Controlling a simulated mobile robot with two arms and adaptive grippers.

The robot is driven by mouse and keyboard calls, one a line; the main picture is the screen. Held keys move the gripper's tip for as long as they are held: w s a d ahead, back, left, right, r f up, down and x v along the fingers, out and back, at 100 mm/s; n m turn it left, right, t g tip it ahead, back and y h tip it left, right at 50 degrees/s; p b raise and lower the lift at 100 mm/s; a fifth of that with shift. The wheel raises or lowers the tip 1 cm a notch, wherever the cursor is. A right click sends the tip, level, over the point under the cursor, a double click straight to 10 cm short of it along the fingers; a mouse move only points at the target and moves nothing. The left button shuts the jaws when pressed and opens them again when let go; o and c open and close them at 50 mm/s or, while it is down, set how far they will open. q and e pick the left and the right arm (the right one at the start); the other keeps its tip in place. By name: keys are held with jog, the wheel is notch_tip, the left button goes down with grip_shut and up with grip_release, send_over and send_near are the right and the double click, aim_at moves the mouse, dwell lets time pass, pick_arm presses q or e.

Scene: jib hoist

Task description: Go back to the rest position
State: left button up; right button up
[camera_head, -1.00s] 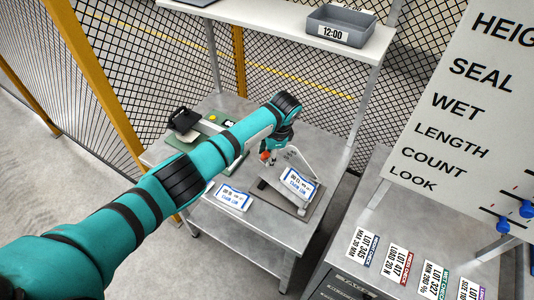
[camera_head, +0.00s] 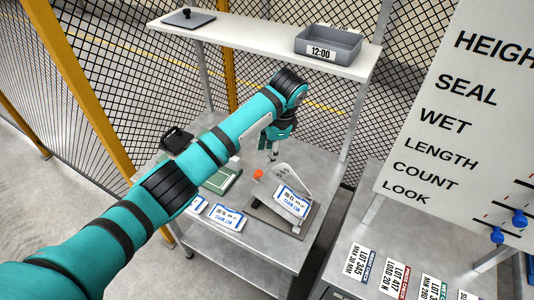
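My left arm reaches in from the lower left across the picture, and its gripper (camera_head: 271,154) points down over the workbench (camera_head: 228,252). The fingertips are small and I cannot tell how far apart they are. An orange ball (camera_head: 258,175) shows just below and left of the fingertips, apart from them. Beside it stands a tilted plate device with a printed card (camera_head: 292,202) on it. Another printed card (camera_head: 226,216) lies flat on the bench to the left. My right gripper is not in view.
A shelf (camera_head: 250,48) above the bench carries a grey bin labelled 12:00 (camera_head: 328,43) and a dark plate with a knob (camera_head: 189,18). A green-edged board (camera_head: 224,181) lies partly behind my arm. A lettered panel (camera_head: 455,120) and labelled table stand at right.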

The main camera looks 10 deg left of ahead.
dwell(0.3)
pick_arm(q)
jog(key=s+f+n+h, duration=0.4)
jog(key=s+f, duration=0.9)
jog(key=s, duration=0.3)
jog(key=s+a+r+n+t+y, duration=0.25)
jog(key=s+a+n, duration=0.45)
jog(key=s+a, duration=0.95)
jog(key=s+d+f+g+b, duration=0.1)
jog(key=s+f+b, duration=0.1)
jog(key=f, duration=1.3)
jog(key=s+d+f+b, duration=0.1)
jog(key=f+b, duration=0.1)
jog(key=f, duration=1.3)
jog(key=s+a+f+g+b, duration=0.1)
jog(key=s+a+f+b, duration=0.1)
jog(key=s+f, duration=1.5)
notch_tip(320, 180, down, 2)
jog(key=shift+a+f+h+b, duration=0.1)
jog(key=shift+a+h+b, duration=0.25)
jog(key=shift+a, duration=0.15)
